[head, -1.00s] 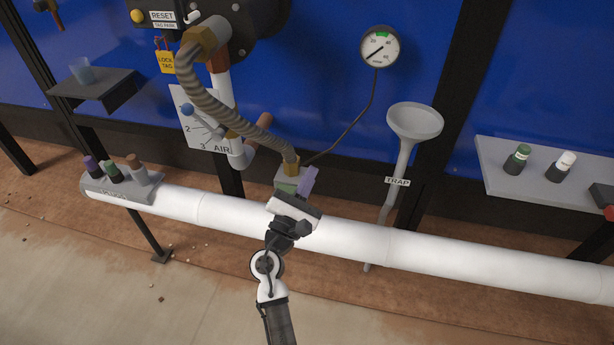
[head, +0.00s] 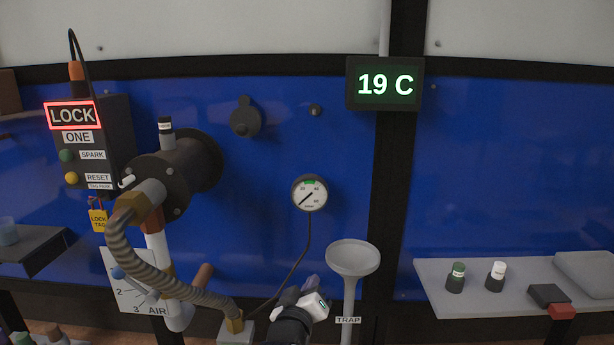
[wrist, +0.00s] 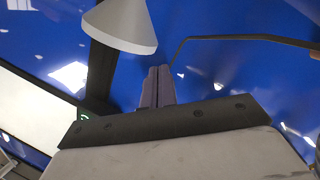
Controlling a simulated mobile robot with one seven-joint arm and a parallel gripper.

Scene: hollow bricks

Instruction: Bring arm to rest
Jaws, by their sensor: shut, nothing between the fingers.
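My gripper (head: 312,283) is low in the middle of the head view, just left of the grey funnel marked TRAP (head: 353,259). Its purple fingers are together with nothing between them and point up toward the blue panel. In the wrist view the closed fingers (wrist: 158,87) stand below the funnel's cone (wrist: 120,22), apart from it as far as I can tell. Most of my arm is below the head view's edge.
A gauge (head: 310,193) hangs above with a thin dark line running down. A shelf (head: 430,275) with bottles stands right. A display (head: 385,84) reads 19 C.

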